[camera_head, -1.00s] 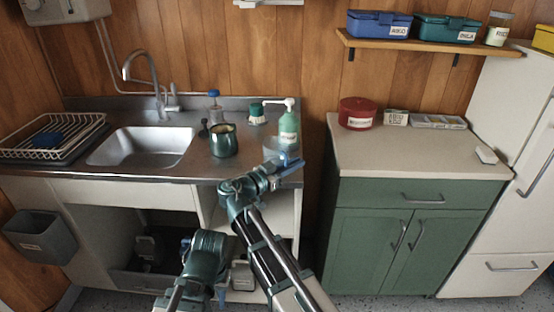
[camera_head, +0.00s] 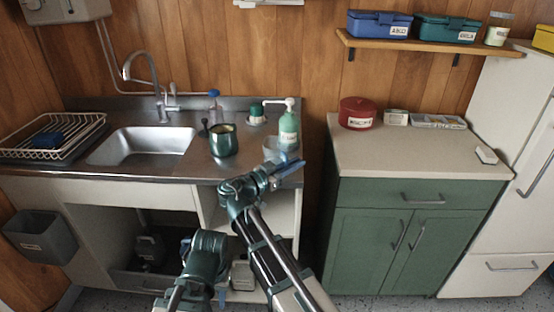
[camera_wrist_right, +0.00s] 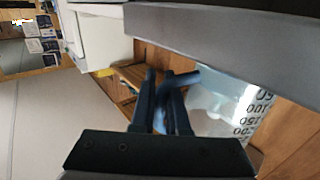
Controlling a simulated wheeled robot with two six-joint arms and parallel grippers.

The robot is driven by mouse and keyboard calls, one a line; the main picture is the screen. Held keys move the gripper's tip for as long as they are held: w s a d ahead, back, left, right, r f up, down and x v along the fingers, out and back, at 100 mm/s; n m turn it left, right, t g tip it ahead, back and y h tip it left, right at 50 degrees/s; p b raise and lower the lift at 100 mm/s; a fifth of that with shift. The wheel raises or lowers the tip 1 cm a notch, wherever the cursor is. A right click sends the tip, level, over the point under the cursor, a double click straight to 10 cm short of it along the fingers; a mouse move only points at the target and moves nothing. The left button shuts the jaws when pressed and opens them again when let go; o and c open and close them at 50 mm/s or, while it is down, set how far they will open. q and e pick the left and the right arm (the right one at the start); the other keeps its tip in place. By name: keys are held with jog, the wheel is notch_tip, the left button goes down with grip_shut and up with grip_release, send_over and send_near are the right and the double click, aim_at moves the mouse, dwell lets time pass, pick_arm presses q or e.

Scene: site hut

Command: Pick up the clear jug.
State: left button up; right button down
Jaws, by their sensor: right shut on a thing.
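The clear jug (camera_head: 270,154) is at the right front of the sink counter, partly hidden behind my right gripper (camera_head: 287,170). In the right wrist view the jug (camera_wrist_right: 222,108) shows black measuring marks and a blue handle. My right gripper (camera_wrist_right: 168,100) is shut on the jug's handle, with the jug body beside the fingers. I cannot tell whether the jug's base touches the counter. My left gripper (camera_head: 222,292) hangs low in front of the open space under the sink. Its fingers are too small and hidden to judge.
A green soap bottle (camera_head: 289,130) stands close behind the jug. The sink (camera_head: 145,147) and dish rack (camera_head: 50,140) lie further left. The worktop (camera_head: 410,150) at right has clear room in front.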

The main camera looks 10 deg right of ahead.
pick_arm(q)
jog(key=shift+r, duration=0.25)
pick_arm(e)
jog(key=shift+r, duration=0.2)
